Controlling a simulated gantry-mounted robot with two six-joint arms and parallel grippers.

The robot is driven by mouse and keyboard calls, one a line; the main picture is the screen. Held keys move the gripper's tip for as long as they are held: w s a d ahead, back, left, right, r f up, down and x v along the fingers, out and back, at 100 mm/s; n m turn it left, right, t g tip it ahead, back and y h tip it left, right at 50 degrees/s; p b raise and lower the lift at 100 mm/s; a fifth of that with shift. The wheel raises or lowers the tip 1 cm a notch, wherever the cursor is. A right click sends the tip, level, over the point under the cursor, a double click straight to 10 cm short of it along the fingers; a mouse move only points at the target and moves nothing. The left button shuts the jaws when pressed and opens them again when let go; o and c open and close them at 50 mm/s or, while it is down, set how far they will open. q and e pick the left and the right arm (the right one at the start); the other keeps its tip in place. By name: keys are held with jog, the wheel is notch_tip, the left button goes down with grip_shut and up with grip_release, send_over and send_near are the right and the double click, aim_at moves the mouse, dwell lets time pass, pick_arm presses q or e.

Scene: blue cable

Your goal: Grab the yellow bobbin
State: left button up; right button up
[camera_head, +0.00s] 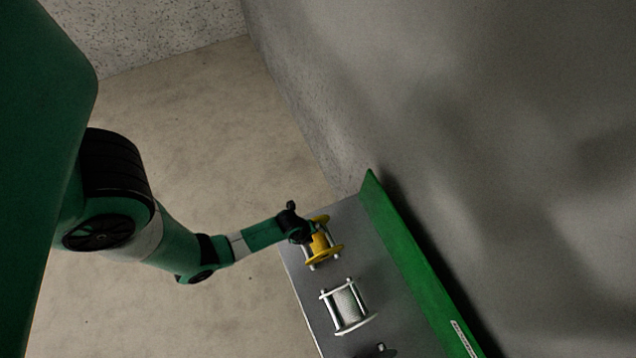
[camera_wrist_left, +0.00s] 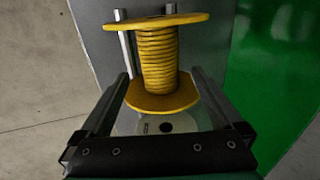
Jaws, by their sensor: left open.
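The yellow bobbin (camera_head: 321,246) lies on its side at the far end of the grey shelf (camera_head: 389,302). It also shows in the left wrist view (camera_wrist_left: 159,60), with a wound yellow core between two flanges. My left gripper (camera_head: 304,232) is over the bobbin and hides part of it in the head view. In the left wrist view my left gripper (camera_wrist_left: 163,85) is open, with one finger on each side of the bobbin's near flange. I cannot tell whether the fingers touch it. My right gripper is not in view.
A white bobbin (camera_head: 347,306) on metal posts stands nearer on the same shelf. A small dark object (camera_head: 381,350) is at the bottom edge. A green raised panel (camera_head: 412,255) runs along the shelf's right side, with a grey wall beyond. The floor at left is clear.

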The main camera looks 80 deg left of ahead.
aim_at(317, 239)
pick_arm(q)
jog(key=b+x, duration=0.3)
jog(key=x, duration=0.2)
jog(key=shift+a, duration=0.1)
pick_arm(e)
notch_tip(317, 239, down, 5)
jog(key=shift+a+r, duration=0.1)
pick_arm(q)
jog(key=b+x, duration=0.4)
jog(key=shift+f, duration=0.35)
jog(key=shift+w+f, duration=0.1)
grip_shut()
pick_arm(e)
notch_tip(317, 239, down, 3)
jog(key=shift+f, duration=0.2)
